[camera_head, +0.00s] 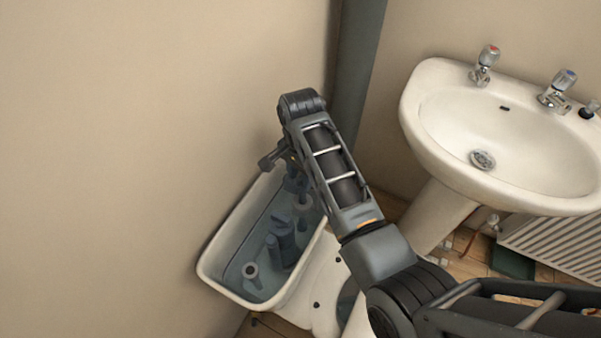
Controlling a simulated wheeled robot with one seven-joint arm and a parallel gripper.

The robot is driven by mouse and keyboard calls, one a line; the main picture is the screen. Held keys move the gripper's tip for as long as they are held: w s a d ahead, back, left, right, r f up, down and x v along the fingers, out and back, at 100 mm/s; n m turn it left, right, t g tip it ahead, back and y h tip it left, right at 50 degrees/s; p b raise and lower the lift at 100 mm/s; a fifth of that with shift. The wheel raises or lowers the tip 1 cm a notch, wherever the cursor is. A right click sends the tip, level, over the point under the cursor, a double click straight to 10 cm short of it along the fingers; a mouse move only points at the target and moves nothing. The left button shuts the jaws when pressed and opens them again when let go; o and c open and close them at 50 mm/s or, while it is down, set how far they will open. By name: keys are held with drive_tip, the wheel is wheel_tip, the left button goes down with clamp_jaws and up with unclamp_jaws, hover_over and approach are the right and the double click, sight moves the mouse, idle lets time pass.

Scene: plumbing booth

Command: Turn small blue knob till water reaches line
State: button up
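The open white cistern (213,250) stands against the wall, left of centre, with no lid on it. Water (236,272) lies inside it, around grey-blue fittings (284,243) and an upright open tube (251,270). I cannot make out a small blue knob or a water line mark. My arm reaches over the cistern's far end. A dark part (271,159) sticks out to the left below the arm's end; it may belong to my gripper. My gripper's fingers are hidden behind the arm link, so I cannot tell whether they touch anything.
A white basin (440,92) on a pedestal stands at the right, with a red-marked tap (486,62) and a blue-marked tap (557,88). A radiator (560,243) is low right. The left wall is close to the cistern.

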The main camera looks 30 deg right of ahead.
clamp_jaws()
idle(0.3)
drive_tip(key=shift+s+d+r+n+p, duration=0.1)
drive_tip(key=shift+r+n+p, duration=0.2)
drive_tip(key=shift+n+p, duration=0.8)
drive_tip(key=shift+p, duration=0.35)
drive_tip(key=shift+f+n+p, duration=0.3)
drive_tip(key=shift+n+p, duration=0.2)
drive_tip(key=shift+n, duration=0.5)
